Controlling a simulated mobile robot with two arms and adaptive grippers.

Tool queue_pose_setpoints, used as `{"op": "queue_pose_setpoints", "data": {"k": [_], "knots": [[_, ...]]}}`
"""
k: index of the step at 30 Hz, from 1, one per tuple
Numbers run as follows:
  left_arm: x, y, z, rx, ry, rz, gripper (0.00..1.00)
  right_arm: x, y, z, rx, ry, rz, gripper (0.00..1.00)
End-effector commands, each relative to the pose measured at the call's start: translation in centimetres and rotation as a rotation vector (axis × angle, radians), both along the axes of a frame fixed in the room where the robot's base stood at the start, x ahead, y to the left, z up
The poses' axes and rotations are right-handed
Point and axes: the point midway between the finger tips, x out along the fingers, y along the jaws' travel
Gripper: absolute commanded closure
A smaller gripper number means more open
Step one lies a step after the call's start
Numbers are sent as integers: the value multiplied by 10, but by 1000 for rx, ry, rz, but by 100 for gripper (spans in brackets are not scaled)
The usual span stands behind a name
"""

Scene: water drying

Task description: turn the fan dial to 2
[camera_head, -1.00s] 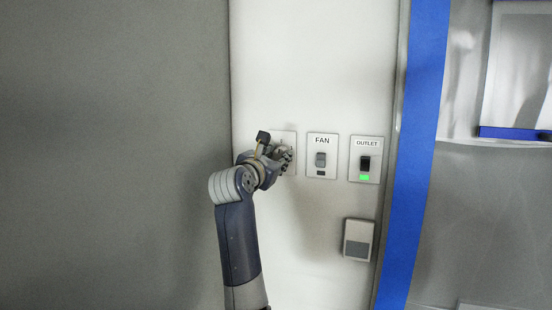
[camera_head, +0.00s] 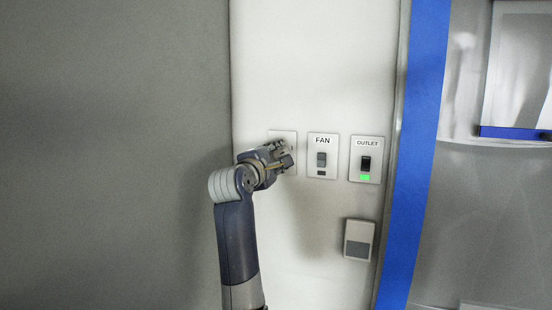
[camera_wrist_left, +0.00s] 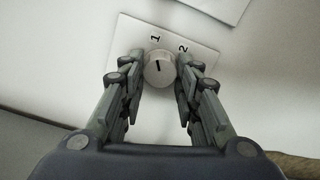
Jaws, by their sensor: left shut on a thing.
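The round white dial (camera_wrist_left: 158,74) sits on a white plate (camera_wrist_left: 205,57) marked 1 and 2 in the left wrist view. Its short dark mark points nearly straight up there, closer to the 1 than to the 2. My left gripper (camera_wrist_left: 159,62) has a finger on each side of the dial and is shut on it. In the head view my left gripper (camera_head: 279,157) covers the dial and most of its plate (camera_head: 283,134), left of the FAN label. My right gripper is not in view.
Right of the dial plate are a FAN switch plate (camera_head: 322,156) and an OUTLET switch plate (camera_head: 366,160) with a green light. A small box (camera_head: 359,239) is fixed below them. A blue strip (camera_head: 417,150) runs down the wall's right edge.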

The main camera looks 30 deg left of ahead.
Motion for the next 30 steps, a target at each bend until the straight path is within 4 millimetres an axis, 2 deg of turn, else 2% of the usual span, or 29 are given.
{"op": "queue_pose_setpoints", "data": {"k": [21, 30], "knots": [[0, 0, -1, 662, 163, -1, 94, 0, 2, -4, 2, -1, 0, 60], [1, 0, -1, 887, 219, -2, 94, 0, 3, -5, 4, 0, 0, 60]]}}
